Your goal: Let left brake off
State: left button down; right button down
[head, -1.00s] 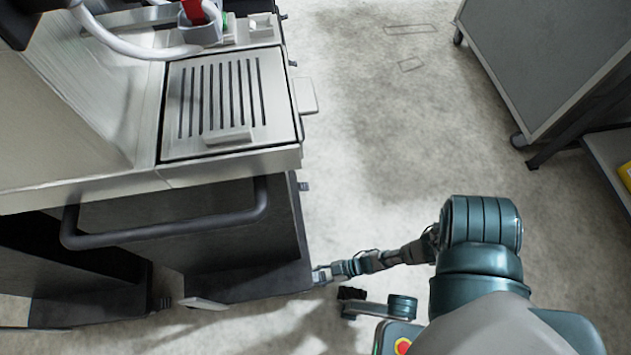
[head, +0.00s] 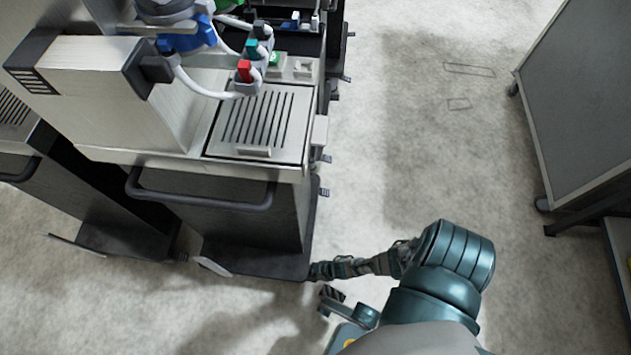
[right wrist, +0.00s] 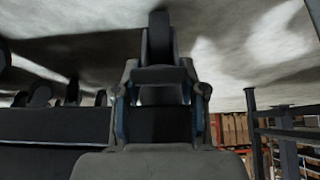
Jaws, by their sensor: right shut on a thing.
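The dispenser cart (head: 215,207) stands at left centre in the head view, with a dark bar handle and a dark base. A pale flat pedal (head: 213,266) shows at the left of its base front; I cannot tell whether it is the left brake. My right gripper (head: 314,272) is low at the base's right front corner. In the right wrist view my right gripper (right wrist: 160,75) is shut on a dark upright piece (right wrist: 159,35); which part it is I cannot tell. My left gripper is not in view.
A slotted drip tray (head: 258,120) and hoses with coloured ends (head: 243,72) are on top of the cart. Another dark cart stands to the left. A grey cabinet (head: 590,100) stands at right. The floor between (head: 430,150) is clear.

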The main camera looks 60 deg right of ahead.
dwell(0.3)
jog(key=c, duration=0.6)
grip_release()
jog(key=shift+c, duration=0.2)
jog(key=v, duration=1.1)
jog(key=shift+s+r, duration=0.2)
jog(key=shift+r, duration=0.15)
jog(key=shift+d, duration=0.1)
